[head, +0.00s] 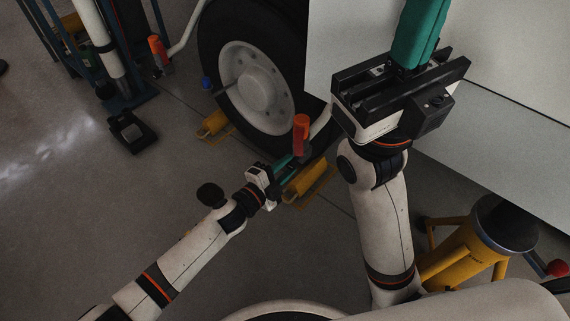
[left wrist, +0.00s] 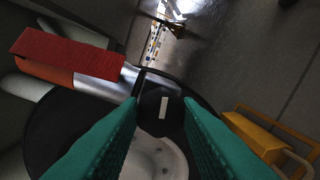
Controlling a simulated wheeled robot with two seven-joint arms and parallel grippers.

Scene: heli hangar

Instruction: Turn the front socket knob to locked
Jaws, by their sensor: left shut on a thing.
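The knob (left wrist: 152,112) is black with a white mark, in the left wrist view; the mark runs roughly up and down the picture. The green fingers of my left gripper (left wrist: 160,122) are on its two sides, shut on it. A red-orange plug handle (left wrist: 60,52) with a silver collar lies beside the knob. In the head view my left gripper (head: 291,161) is by the wheel, just below the orange handle (head: 301,124); the knob is hidden there. My right gripper (head: 421,32) is raised at upper right, its green fingers together with nothing seen between them.
A large wheel (head: 255,83) and a white body panel (head: 480,75) stand close behind. Yellow chocks (head: 213,124) lie at the wheel. A yellow stand (head: 455,254) is at lower right. A black item (head: 132,132) lies on the floor at left; the floor around it is mostly clear.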

